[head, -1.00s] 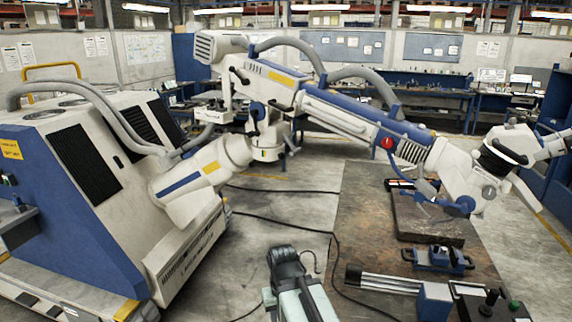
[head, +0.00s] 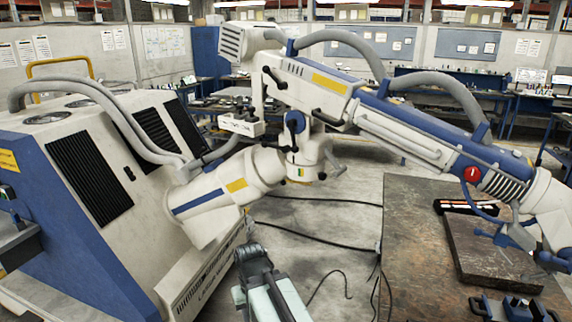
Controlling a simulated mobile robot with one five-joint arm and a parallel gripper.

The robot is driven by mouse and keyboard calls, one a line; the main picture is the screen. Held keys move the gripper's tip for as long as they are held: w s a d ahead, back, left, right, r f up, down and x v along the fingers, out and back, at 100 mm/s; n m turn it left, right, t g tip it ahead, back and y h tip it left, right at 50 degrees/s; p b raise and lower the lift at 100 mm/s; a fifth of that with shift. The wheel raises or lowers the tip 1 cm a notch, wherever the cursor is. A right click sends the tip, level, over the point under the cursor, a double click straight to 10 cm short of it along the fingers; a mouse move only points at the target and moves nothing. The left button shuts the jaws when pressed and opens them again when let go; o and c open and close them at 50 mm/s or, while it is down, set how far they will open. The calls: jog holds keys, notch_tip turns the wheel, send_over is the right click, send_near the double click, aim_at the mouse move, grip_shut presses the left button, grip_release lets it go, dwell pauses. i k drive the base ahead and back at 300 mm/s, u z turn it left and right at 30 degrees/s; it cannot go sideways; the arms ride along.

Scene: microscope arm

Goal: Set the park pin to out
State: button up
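A small red, yellow and green mark (head: 300,172) shows on the column's lower joint. Black levers (head: 274,77) and a blue knob (head: 294,121) sit on the column, and a red round knob (head: 472,174) on the boom. I cannot tell which part is the park pin, or how it is set. My gripper (head: 252,254) is at the bottom centre, in front of and below the column, apart from it. Its fingers are too unclear to tell open from shut.
A large white and blue cabinet (head: 60,240) with black vents fills the left. A brown worktable (head: 410,225) with a dark slab (head: 490,258) stands at the right. Black cables (head: 330,240) lie across the grey floor between them. Workbenches (head: 450,90) line the back.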

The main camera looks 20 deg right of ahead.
aim_at(322, 176)
jog(key=u, duration=0.15)
jog(key=i, duration=1.5)
jog(key=z, duration=0.2)
